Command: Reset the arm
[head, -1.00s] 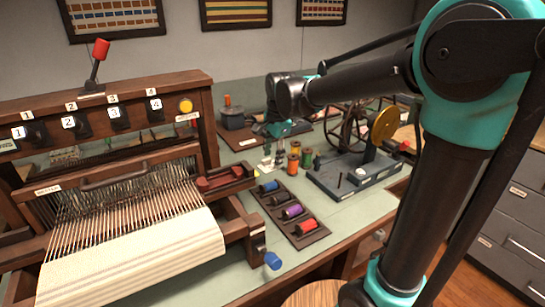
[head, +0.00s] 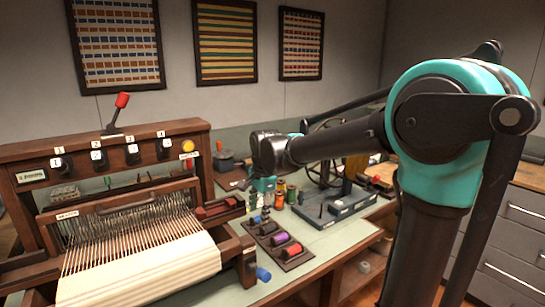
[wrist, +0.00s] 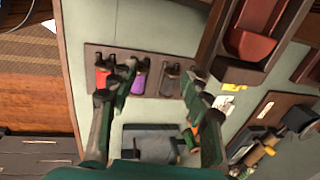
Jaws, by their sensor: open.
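My gripper (wrist: 158,98) is open and empty in the wrist view, with its two fingers apart above the table. In the head view my gripper (head: 262,200) hangs down over the table, just beyond the spool tray. The dark spool tray (head: 297,260) holds a red spool (head: 292,250), a purple spool (head: 280,239) and a blue one. In the wrist view the red spool (wrist: 102,76) and purple spool (wrist: 139,80) lie near the left finger. The fingertips partly hide the tray's contents there.
A wooden loom (head: 130,205) with white cloth (head: 140,262) fills the left. A winder with a dark wheel (head: 328,150) stands behind my gripper. Upright thread spools (head: 290,193) stand beside it. Grey drawers (head: 520,215) are at the right. Patterned textiles (head: 226,42) hang on the wall.

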